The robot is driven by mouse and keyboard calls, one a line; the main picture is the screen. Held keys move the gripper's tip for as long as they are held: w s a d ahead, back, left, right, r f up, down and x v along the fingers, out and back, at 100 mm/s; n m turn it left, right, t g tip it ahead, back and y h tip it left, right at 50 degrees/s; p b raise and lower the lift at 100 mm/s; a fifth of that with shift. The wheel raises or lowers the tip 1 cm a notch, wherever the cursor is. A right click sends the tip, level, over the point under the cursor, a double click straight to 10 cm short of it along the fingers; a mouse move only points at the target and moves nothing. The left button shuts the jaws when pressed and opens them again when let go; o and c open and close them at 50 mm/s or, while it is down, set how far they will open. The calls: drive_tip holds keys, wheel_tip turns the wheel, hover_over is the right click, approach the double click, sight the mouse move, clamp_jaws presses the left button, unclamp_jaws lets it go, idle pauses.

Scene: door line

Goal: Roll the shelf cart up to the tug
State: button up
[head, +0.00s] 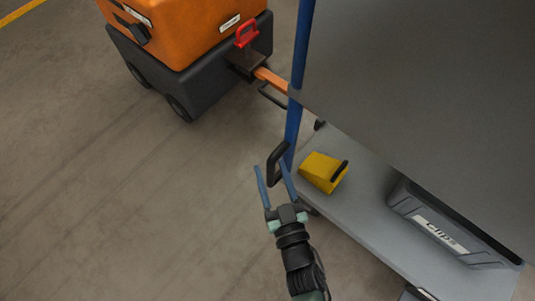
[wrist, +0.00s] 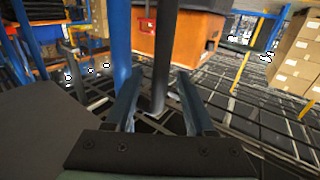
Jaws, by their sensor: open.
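The shelf cart has blue posts (head: 293,130) and grey shelves (head: 430,85). A black handle (head: 272,168) sticks out from its near blue post. My gripper (head: 270,164) is open, with its fingers either side of the handle. In the wrist view the handle's dark upright bar (wrist: 166,45) stands between the open fingers (wrist: 157,74). The orange and black tug (head: 190,40) stands at upper left, with a red lever (head: 246,33) above its dark hitch. The cart's orange drawbar (head: 271,79) reaches to the hitch; I cannot tell whether it is latched.
The lower shelf carries a yellow wedge (head: 322,171) and a grey case (head: 448,225) marked Clips. The floor (head: 120,190) left of the cart is clear. In the wrist view, stacked cartons (wrist: 295,55) stand at the right.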

drive_tip(key=p+v, duration=0.2)
drive_tip(key=v, duration=0.6)
drive_tip(key=shift+s, duration=0.4)
drive_tip(key=shift+d, duration=0.15)
